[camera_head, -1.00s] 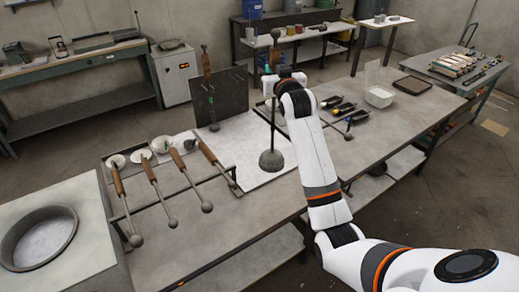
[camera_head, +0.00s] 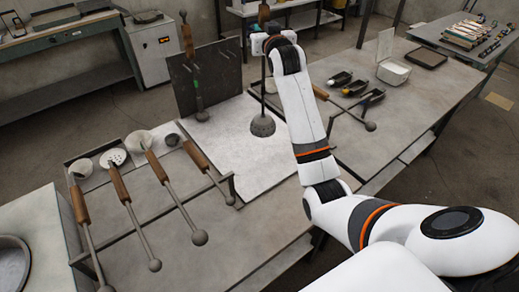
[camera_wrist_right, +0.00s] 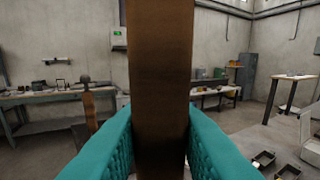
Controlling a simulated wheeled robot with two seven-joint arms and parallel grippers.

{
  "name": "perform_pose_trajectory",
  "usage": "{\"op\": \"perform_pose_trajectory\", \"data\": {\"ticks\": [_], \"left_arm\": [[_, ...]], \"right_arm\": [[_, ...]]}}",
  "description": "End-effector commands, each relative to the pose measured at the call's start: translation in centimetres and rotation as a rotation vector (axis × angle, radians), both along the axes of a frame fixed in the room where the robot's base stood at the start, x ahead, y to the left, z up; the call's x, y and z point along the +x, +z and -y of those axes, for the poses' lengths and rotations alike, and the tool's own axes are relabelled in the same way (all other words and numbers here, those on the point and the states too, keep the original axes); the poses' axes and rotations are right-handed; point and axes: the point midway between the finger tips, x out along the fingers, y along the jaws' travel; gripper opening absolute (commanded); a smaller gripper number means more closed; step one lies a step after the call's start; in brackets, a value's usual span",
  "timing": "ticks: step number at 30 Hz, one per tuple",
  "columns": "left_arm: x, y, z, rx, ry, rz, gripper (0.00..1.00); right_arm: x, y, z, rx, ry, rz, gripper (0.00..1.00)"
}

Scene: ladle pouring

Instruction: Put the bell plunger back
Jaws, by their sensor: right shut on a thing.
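The bell plunger has a dark dome-shaped head (camera_head: 262,126) on a thin upright rod, with a brown wooden handle at the top. My right gripper (camera_head: 266,40) is shut on that handle. In the right wrist view the handle (camera_wrist_right: 158,80) stands upright between the teal finger pads (camera_wrist_right: 157,145). The dome hangs upright over the right part of a pale square sheet (camera_head: 245,165) on the workbench; I cannot tell whether it touches. A low rack (camera_head: 185,235) on the left holds several wooden-handled tools. My left gripper is not in view.
A dark upright panel (camera_head: 215,75) with a wooden-handled tool (camera_head: 187,40) stands behind the sheet. Right of my arm lie a ball-ended tool (camera_head: 370,126), small black trays (camera_head: 355,88) and a white tub (camera_head: 393,72). The bench's right front is clear.

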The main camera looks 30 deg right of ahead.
Motion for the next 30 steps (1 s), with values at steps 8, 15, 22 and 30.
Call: {"op": "perform_pose_trajectory", "data": {"ticks": [8, 15, 22, 30], "left_arm": [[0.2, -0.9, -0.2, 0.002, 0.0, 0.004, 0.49], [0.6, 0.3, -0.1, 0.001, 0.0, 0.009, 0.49], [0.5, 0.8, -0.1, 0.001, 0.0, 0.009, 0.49], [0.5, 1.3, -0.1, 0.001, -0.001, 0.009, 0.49]], "right_arm": [[0.0, -2.7, 0.0, -0.001, 0.0, 0.003, 0.0], [-0.1, -6.5, -0.1, -0.001, 0.001, 0.005, 0.0], [-0.1, -8.6, 0.0, -0.001, 0.0, 0.004, 0.0], [0.0, -11.1, 0.0, -0.002, 0.0, 0.008, 0.0]]}}
